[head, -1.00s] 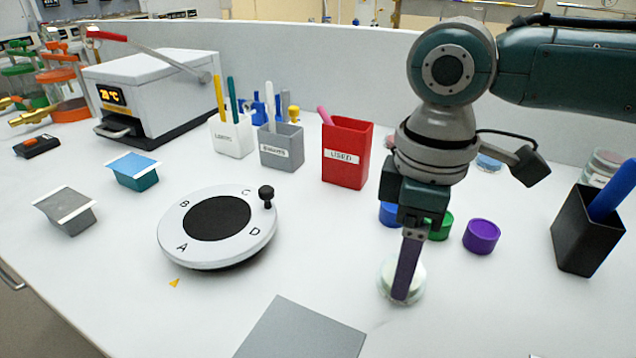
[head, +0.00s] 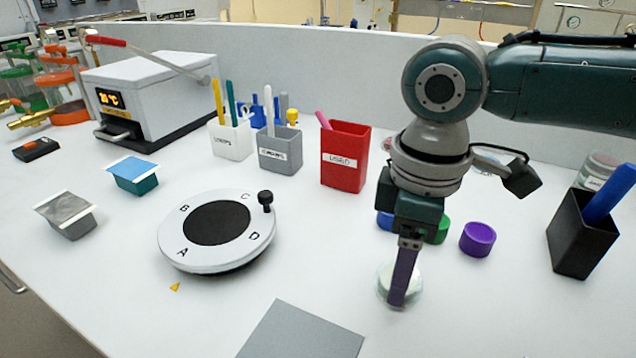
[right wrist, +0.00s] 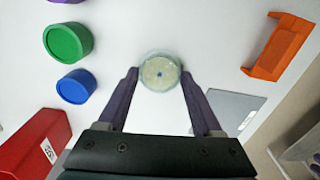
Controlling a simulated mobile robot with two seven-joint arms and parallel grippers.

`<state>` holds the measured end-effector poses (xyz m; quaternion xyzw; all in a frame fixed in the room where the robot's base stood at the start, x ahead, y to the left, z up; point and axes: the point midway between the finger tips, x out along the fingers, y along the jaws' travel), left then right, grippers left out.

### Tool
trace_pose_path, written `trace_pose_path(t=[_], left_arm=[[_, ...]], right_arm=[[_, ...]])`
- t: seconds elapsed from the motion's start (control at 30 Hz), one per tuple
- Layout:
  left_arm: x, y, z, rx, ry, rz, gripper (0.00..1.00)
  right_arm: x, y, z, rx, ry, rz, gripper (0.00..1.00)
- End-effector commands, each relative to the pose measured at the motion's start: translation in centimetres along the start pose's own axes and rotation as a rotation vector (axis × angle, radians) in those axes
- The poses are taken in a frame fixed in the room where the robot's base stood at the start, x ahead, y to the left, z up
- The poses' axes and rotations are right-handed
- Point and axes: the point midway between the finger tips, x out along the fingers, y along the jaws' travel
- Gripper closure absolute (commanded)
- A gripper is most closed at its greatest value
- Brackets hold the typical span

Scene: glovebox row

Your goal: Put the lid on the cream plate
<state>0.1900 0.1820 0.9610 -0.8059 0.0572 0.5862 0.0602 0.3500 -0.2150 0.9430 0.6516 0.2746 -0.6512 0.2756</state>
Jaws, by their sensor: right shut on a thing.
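The cream plate (head: 390,270) is a small round dish with cream-coloured contents, standing on the white bench under my right gripper (head: 398,300). In the right wrist view the plate (right wrist: 160,73) shows as a cream disc with a dark dot at its centre, inside a wider clear rim. My right gripper's two fingers (right wrist: 160,76) are on either side of that rim, shut on what looks like the clear lid (right wrist: 145,59). The lid looks over the plate, but I cannot tell whether it is fully seated. My left gripper is in neither view.
Blue, green (right wrist: 68,43) and purple (head: 477,239) cups stand behind the plate. A black holder (head: 580,240) is at right, a red bin (head: 345,165) behind. A lettered turntable (head: 218,224) is at left. A grey mat (head: 300,335) lies in front; an orange piece (right wrist: 277,48) shows in the wrist view.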

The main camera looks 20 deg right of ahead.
Motion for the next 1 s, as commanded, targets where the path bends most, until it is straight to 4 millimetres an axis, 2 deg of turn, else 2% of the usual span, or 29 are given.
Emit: trace_pose_path(t=[0.37,0.4,0.67,0.87,1.0], left_arm=[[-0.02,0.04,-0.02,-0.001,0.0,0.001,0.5],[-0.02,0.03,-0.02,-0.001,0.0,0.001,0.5],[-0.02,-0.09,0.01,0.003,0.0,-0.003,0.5],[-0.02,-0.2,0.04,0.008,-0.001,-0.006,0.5],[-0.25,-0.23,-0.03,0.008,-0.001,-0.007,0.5]], right_arm=[[0.03,0.01,0.01,0.0,0.0,0.001,0.84],[0.03,0.02,0.01,0.0,0.0,0.001,0.29],[0.03,0.02,0.02,0.0,-0.001,0.001,0.0],[0.01,0.03,0.03,0.0,-0.001,0.001,0.0],[-0.93,0.05,-0.01,0.0,0.001,0.001,0.0]])
